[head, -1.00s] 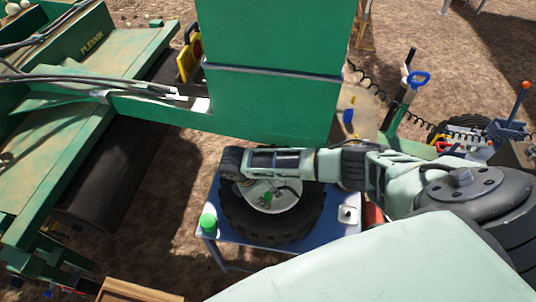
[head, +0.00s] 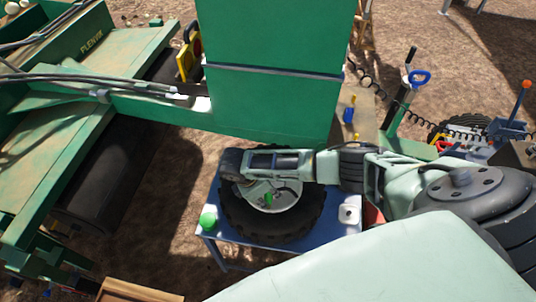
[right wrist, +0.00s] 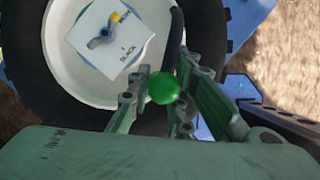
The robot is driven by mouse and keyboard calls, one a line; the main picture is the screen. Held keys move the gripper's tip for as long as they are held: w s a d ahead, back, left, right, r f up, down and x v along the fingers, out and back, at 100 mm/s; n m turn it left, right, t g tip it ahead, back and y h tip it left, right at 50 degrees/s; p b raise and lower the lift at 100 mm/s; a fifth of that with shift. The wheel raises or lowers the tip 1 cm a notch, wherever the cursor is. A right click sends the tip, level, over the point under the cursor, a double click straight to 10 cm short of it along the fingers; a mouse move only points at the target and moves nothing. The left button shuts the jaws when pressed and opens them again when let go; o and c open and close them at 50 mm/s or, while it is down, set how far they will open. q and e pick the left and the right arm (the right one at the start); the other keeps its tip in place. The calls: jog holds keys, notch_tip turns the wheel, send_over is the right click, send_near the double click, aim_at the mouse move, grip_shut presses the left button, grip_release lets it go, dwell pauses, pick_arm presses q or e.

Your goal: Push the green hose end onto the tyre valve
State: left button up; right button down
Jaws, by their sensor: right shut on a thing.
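The tyre (head: 243,228) lies flat on a blue table (head: 215,238), with a pale hub (head: 287,199) in its middle. My right gripper (right wrist: 160,92) is over the tyre, shut on the round green hose end (right wrist: 163,88) between its fingers. A black hose (right wrist: 176,45) runs up from beside the green end in the right wrist view. In the head view, a small green piece (head: 268,198) shows over the hub, but the wrist hides most of the fingers. The tyre valve cannot be made out. My left gripper is not in view.
A white card (right wrist: 110,38) with a grey lever and the word "SLACK" is on the hub. A green pot (head: 208,220) stands at the table's left corner and a white object (head: 348,214) at its right. A tall green machine panel (head: 275,100) rises behind the table.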

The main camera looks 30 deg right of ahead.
dwell(0.7)
jog(key=shift+f, duration=0.6)
jog(key=c, duration=1.5)
grip_release()
jog(key=o, duration=0.4)
jog(key=shift+r, duration=0.15)
